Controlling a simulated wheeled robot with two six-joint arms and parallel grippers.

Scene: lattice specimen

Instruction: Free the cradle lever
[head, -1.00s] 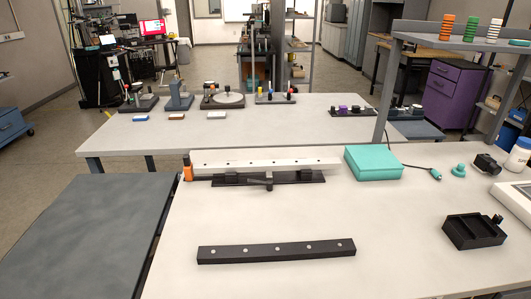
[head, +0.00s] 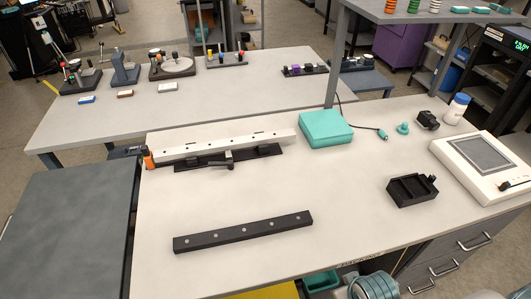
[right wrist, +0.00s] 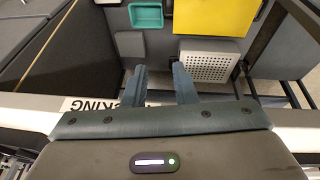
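The cradle (head: 190,165) is a black base with clamp-like blocks on the far left of the near table in the head view. A long white bar (head: 225,143) lies along its back side, and an orange piece (head: 149,159) stands at its left end. A small dark lever (head: 222,164) sticks out at the front middle of the cradle. My right gripper (right wrist: 160,70) shows in the right wrist view with two fingers apart and nothing between them. It is near the table's edge, away from the cradle. My left gripper is in no view.
A black bar with light dots (head: 243,232) lies in front of the cradle. A teal box (head: 326,128), a black tray (head: 411,190) and a white device with a screen (head: 485,162) stand to the right. The table middle is clear. A yellow panel (right wrist: 212,16) shows below.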

